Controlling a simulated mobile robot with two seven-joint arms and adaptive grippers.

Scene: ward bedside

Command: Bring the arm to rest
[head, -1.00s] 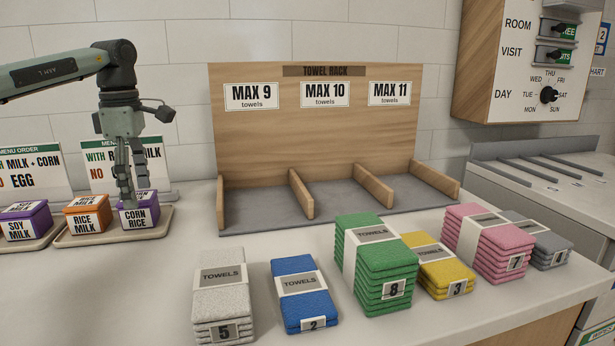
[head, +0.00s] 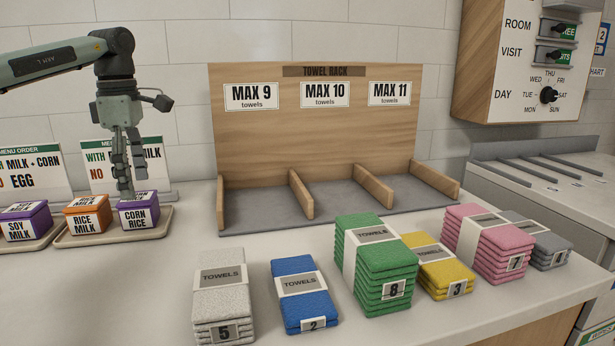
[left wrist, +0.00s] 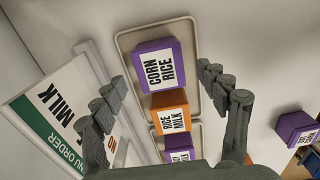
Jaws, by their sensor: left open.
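My left gripper (head: 123,178) hangs from the arm at the left of the head view, fingers pointing down, just above and behind the purple corn rice box (head: 139,211). In the left wrist view its two fingers (left wrist: 162,95) are spread apart with nothing between them at the tips. The corn rice box also shows in the left wrist view (left wrist: 158,65), sitting on the tray below. My right gripper is in no view.
A tray (head: 112,236) holds the corn rice box and an orange rice milk box (head: 88,215). A soy milk box (head: 25,222) sits on another tray. Menu cards (head: 158,165) stand behind. The towel rack (head: 310,140) is empty; towel stacks (head: 375,262) line the front.

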